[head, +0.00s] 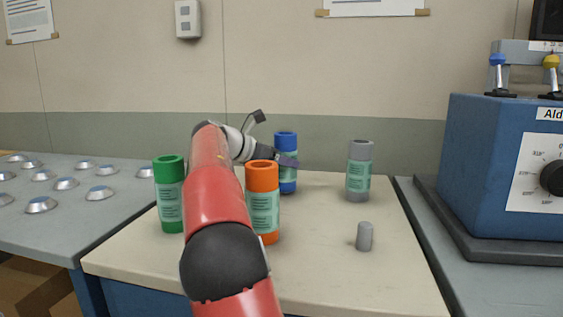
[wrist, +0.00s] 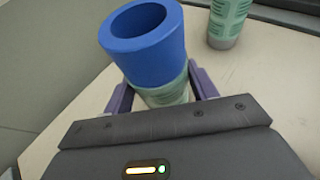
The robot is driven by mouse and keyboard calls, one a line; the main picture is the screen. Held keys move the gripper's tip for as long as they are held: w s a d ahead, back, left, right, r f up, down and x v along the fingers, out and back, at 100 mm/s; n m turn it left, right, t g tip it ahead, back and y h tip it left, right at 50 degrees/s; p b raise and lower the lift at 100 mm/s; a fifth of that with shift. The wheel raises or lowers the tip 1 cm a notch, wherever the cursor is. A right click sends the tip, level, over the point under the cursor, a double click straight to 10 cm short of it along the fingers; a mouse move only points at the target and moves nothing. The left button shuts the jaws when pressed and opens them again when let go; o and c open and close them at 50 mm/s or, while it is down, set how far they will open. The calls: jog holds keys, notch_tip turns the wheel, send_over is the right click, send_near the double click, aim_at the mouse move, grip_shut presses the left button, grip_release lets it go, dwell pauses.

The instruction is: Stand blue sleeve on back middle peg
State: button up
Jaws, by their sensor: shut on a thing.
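The blue sleeve (head: 286,141) is upright at the back middle of the cream tabletop, with a pale green label round its body. My gripper (head: 287,160) is shut on it. In the wrist view the purple fingers of my gripper (wrist: 162,88) press both sides of the blue sleeve (wrist: 142,48), below its thick open rim. The back middle peg is not visible. I cannot tell whether the sleeve is around a peg or held just above the top. A bare grey peg (head: 365,236) stands at the front right.
A green sleeve (head: 170,195) stands at the left, an orange sleeve (head: 263,202) at the front middle beside my arm, and a grey sleeve (head: 359,175) at the back right. A blue machine (head: 470,150) stands at the far right. A grey table with metal domes (head: 66,184) is at the left.

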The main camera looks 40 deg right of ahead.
jog(key=shift+f, duration=0.5)
dwell(0.4)
jog(key=o, duration=1.5)
jog(key=shift+c, duration=0.2)
jog(key=shift+f, duration=0.15)
